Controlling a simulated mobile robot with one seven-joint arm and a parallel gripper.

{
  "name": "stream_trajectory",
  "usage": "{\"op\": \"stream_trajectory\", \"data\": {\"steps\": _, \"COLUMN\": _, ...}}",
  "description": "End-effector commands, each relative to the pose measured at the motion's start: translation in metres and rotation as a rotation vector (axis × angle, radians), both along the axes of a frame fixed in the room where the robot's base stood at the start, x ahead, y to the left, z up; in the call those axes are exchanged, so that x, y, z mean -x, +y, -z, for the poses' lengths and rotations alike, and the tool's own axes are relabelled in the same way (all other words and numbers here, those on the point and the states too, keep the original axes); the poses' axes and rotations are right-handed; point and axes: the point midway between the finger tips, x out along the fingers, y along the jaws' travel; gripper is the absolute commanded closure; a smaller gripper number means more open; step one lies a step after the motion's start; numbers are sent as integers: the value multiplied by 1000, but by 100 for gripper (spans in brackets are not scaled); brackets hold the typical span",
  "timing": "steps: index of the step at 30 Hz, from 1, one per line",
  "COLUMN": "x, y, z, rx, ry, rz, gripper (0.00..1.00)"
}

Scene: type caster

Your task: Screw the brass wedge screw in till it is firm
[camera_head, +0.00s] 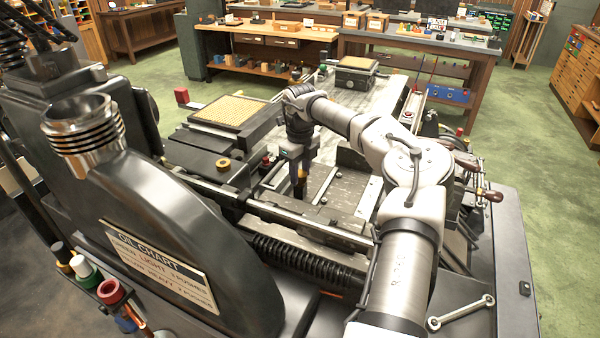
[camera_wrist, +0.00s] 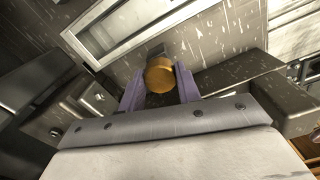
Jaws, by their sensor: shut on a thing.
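The brass wedge screw (camera_wrist: 159,74) shows its round, golden head in the middle of the wrist view. The two purple-grey fingers of my gripper (camera_wrist: 160,88) stand on either side of the head and are shut on it. In the head view my gripper (camera_head: 300,168) points down over the machine bed, with a bit of the brass screw (camera_head: 301,175) showing at its fingertips. The screw's lower part is hidden, so I cannot tell how deep it sits.
Another brass knob (camera_head: 223,164) sits on the dark machine block to the left. A tray of type (camera_head: 229,109) lies behind it. An oil chart plate (camera_head: 160,268) marks the large dark casting in front. A wrench (camera_head: 461,311) lies at the lower right.

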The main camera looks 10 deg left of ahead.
Motion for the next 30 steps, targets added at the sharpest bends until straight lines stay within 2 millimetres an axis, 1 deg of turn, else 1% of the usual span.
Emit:
{"op": "stream_trajectory", "data": {"steps": 6, "x": -1, "y": 0, "z": -1, "rx": -1, "ry": -4, "rz": 203, "gripper": 89}}
{"op": "stream_trajectory", "data": {"steps": 15, "x": -1, "y": -1, "z": -2, "rx": -1, "ry": -4, "rz": 428, "gripper": 89}}
{"op": "stream_trajectory", "data": {"steps": 21, "x": -1, "y": -1, "z": -2, "rx": -1, "ry": -4, "rz": 521, "gripper": 89}}
{"op": "stream_trajectory", "data": {"steps": 30, "x": -2, "y": -1, "z": -3, "rx": -2, "ry": -5, "rz": 577, "gripper": 89}}
